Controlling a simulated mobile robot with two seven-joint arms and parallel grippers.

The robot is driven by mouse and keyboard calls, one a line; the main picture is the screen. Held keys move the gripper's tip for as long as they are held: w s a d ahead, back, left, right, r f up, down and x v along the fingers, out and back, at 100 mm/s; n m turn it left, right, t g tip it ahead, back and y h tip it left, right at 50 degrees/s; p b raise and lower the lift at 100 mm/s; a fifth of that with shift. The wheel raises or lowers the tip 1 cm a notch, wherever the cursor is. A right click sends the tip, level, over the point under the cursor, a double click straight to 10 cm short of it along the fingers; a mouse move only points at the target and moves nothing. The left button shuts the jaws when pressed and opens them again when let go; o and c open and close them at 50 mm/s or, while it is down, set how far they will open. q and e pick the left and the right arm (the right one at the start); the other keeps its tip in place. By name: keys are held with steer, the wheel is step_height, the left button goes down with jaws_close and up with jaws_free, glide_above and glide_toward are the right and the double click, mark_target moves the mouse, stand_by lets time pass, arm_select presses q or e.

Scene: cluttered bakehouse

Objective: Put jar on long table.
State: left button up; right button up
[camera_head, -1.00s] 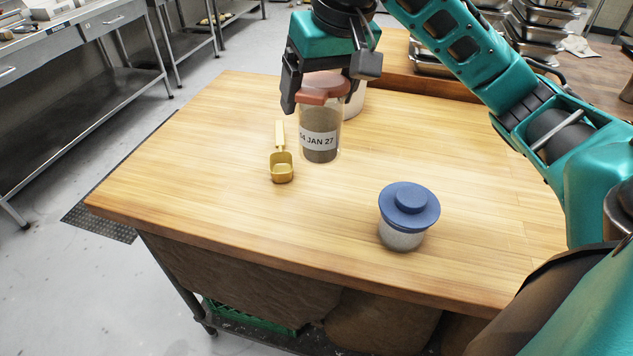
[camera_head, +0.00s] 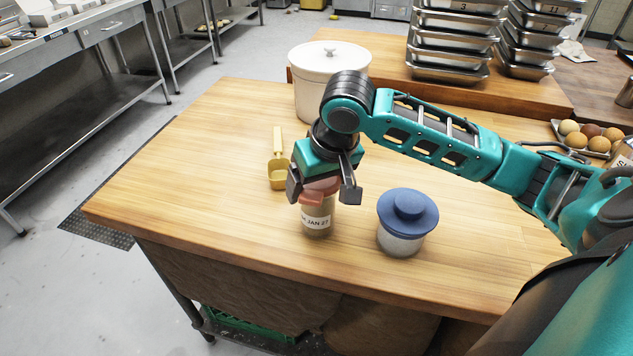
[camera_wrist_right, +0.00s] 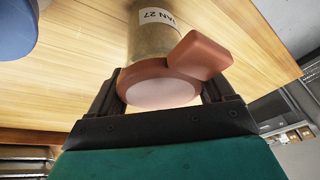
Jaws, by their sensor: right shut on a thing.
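The jar (camera_head: 317,224) is clear glass with brown contents, a reddish-brown lid and a white date label. My right gripper (camera_head: 322,190) is shut on its lid from above. The jar is upright over the front part of the wooden table (camera_head: 200,170); I cannot tell whether its base touches the top. In the right wrist view the fingers (camera_wrist_right: 160,88) flank the lid of the jar (camera_wrist_right: 155,42). My left gripper is not in view.
A blue-lidded jar (camera_head: 405,225) stands close to the right of the held jar. A gold scoop (camera_head: 278,170) lies behind it to the left. A large white lidded pot (camera_head: 315,80) stands at the back. Stacked metal pans (camera_head: 450,45) are beyond. The table's left side is clear.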

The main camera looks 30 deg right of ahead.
steer(key=shift+f, duration=0.15)
steer(key=o, duration=1.8)
steer(key=shift+o, duration=0.2)
steer(key=v, duration=1.2)
